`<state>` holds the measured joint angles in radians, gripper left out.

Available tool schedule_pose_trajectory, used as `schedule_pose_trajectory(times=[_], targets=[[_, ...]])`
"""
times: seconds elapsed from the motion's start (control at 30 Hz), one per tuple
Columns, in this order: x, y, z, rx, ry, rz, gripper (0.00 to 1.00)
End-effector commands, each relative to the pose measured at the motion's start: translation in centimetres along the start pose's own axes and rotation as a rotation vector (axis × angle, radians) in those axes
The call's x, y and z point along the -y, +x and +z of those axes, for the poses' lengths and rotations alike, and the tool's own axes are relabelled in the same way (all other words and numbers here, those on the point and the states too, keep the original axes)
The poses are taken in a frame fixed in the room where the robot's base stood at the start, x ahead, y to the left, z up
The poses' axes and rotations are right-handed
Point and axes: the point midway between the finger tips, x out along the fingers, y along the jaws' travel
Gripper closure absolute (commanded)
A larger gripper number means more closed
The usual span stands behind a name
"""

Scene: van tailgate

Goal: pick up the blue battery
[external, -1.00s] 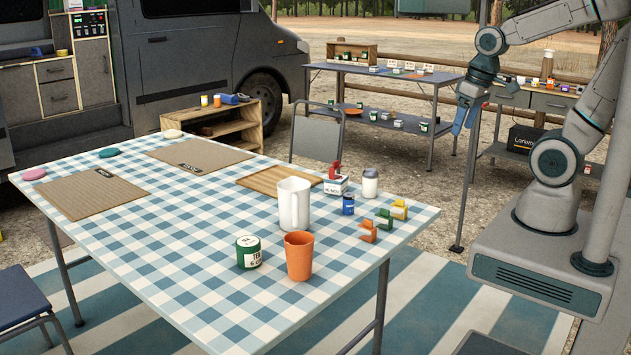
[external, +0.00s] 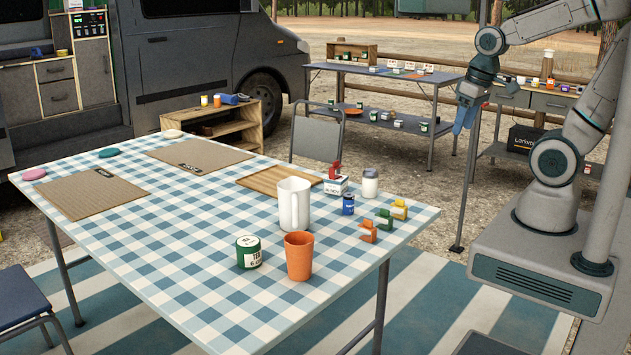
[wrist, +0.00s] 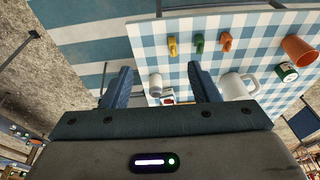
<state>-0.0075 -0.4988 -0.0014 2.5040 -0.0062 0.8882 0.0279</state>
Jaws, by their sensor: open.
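The blue battery (external: 348,204) is a small blue cylinder standing upright on the checked table (external: 190,290), between the white mug and the white-lidded jar in the external view. I cannot make it out in the wrist view, where my right-hand finger covers part of the table. My gripper (external: 465,118) hangs beyond the table's right edge, raised and well apart from the battery. In the wrist view my gripper (wrist: 159,70) has its two blue fingers spread, with nothing held between them.
The white mug (external: 294,204), jar (external: 370,183) and red-topped box (external: 336,184) stand close around the battery. Green (external: 384,219), orange (external: 368,232) and yellow (external: 399,210) small items stand to its right. An orange cup (external: 299,257) and green tin (external: 248,252) stand nearer the front.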

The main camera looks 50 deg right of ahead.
Motion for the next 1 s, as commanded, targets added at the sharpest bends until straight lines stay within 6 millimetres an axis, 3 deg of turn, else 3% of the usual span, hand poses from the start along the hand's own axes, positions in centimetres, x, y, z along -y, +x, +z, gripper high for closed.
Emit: schedule_pose_trajectory(times=[0.2,0.47,0.8,1.0], targets=[[0.3,0.5,-1.5,0.018,0.061,-0.016,0.45],[2.2,3.5,-8.4,0.105,0.359,-0.048,0.45],[6.0,10.9,-17.4,0.205,0.777,0.016,0.45],[8.6,16.0,-21.1,0.225,0.983,0.088,0.45]])
